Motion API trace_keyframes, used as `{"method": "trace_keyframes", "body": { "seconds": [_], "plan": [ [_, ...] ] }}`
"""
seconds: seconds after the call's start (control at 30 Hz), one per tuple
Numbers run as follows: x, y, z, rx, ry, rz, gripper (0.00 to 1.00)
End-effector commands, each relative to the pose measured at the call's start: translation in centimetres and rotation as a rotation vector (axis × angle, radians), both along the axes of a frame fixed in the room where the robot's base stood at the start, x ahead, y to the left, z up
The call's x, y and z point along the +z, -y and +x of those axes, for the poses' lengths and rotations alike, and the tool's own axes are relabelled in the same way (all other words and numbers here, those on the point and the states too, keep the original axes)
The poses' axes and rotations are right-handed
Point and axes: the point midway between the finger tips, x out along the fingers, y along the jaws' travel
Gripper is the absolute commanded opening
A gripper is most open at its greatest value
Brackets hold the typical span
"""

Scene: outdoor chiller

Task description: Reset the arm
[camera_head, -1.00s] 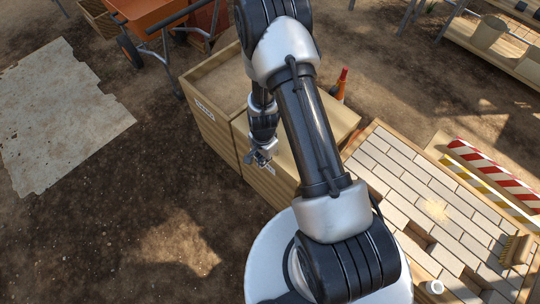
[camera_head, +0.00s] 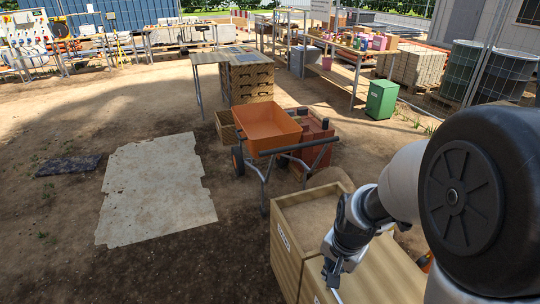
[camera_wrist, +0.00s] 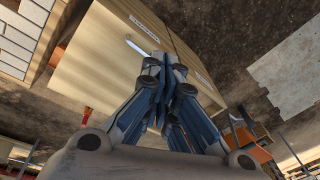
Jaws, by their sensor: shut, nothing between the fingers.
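My gripper (camera_head: 333,284) hangs at the end of my arm, low and right of centre in the head view, in front of the pale wooden boxes. In the wrist view my gripper (camera_wrist: 165,62) shows its blue-grey fingers drawn together with nothing held. A thin white strip (camera_wrist: 139,48) shows beside the fingertips; I cannot tell what it is. My forearm and a large black joint fill the right of the head view.
Wooden boxes (camera_head: 298,235) stand close by my gripper. An orange wheelbarrow (camera_head: 266,128) is behind them, with a green bin (camera_head: 381,100) farther right. A pale flat sheet (camera_head: 155,190) lies on open dirt at left.

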Motion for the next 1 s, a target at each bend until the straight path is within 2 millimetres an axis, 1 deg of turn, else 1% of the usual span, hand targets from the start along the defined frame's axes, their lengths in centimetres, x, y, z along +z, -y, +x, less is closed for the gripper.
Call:
{"method": "trace_keyframes", "body": {
  "seconds": [0.03, 0.1, 0.17, 0.2, 0.27, 0.3, 0.37, 0.4, 0.5, 0.6, 0.7, 0.8, 1.0],
  "plan": [
    [2.7, -0.2, -0.8, 0.052, 0.031, -0.011, 0.00],
    [5.6, -0.5, -2.2, 0.127, 0.057, -0.028, 0.00],
    [7.8, -0.7, -3.6, 0.189, 0.079, -0.043, 0.00],
    [9.2, -0.8, -4.7, 0.229, 0.093, -0.054, 0.00],
    [11.1, -1.0, -6.3, 0.289, 0.115, -0.072, 0.00],
    [12.2, -1.1, -7.4, 0.330, 0.130, -0.086, 0.00],
    [13.7, -1.2, -9.2, 0.391, 0.151, -0.107, 0.00],
    [14.6, -1.3, -10.4, 0.430, 0.165, -0.122, 0.00],
    [16.2, -1.4, -13.3, 0.520, 0.195, -0.157, 0.00],
    [17.2, -1.4, -15.6, 0.589, 0.217, -0.188, 0.00],
    [17.6, -1.3, -17.1, 0.636, 0.229, -0.210, 0.00],
    [17.7, -1.3, -17.9, 0.660, 0.237, -0.221, 0.00],
    [17.8, -1.3, -18.2, 0.669, 0.236, -0.224, 0.00]
  ]
}}
